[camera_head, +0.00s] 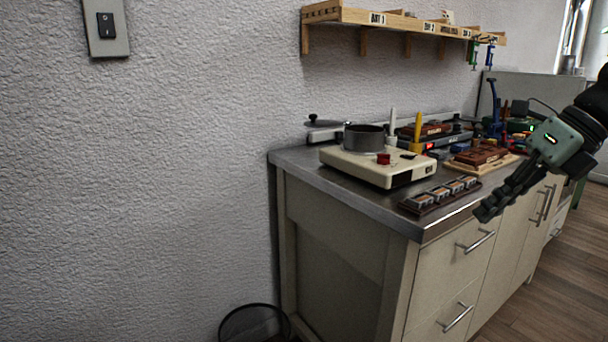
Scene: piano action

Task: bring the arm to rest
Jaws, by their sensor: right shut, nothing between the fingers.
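My right gripper (486,211) comes in from the right edge on its black arm. It is shut and empty, pointing down and to the left. In the picture its fingertips overlap the front edge and upper drawer front of the workbench (345,196). I cannot tell how far in front of the bench they are. My left gripper is not in the picture.
A cream device with a round grey pot (364,138) stands on the bench's left end. A dark tray of small blocks (440,194) lies near the front edge. Brown blocks (482,155) sit farther right. A wooden shelf (390,19) hangs above. A wire bin (253,323) stands on the floor.

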